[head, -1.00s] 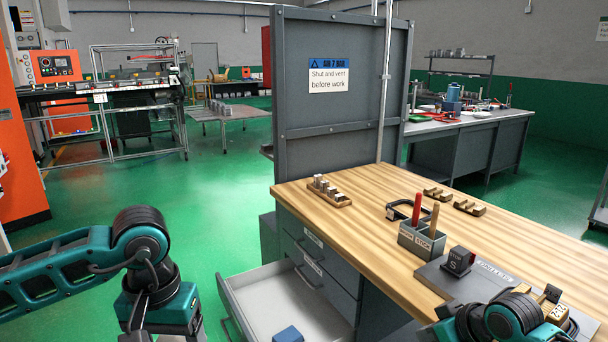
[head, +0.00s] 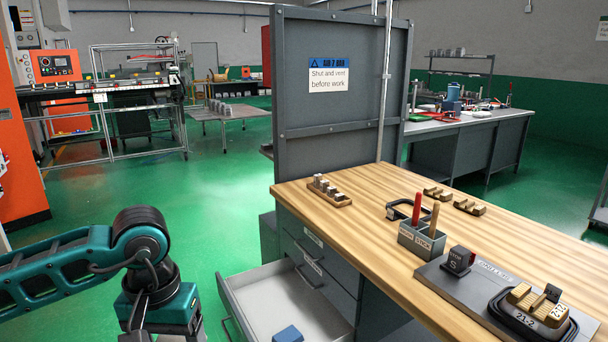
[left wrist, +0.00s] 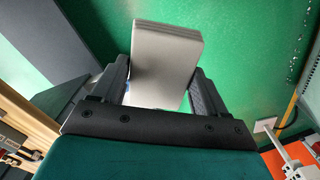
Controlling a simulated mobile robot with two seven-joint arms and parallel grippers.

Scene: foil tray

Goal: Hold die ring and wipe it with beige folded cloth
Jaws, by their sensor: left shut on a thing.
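In the left wrist view my left gripper (left wrist: 160,72) is shut on a pale grey-beige slab with layered edges (left wrist: 168,45), which looks like the folded cloth. It is held over the green floor. In the head view my left arm shows at the left, but its gripper is out of the picture. No thing is clearly the die ring. A dark rounded ring-like piece (head: 392,213) lies behind the grey holder, partly hidden by it. A black oval tray (head: 497,316) with brass-coloured blocks sits on the plate at the right. My right gripper is not in view.
The wooden bench (head: 300,193) bears a holder (head: 421,243) with upright handles, a grey plate (head: 440,279), and small block racks (head: 330,193). An open drawer (head: 262,297) juts out below, with a blue block (head: 288,334) in it. A grey panel (head: 340,120) stands behind.

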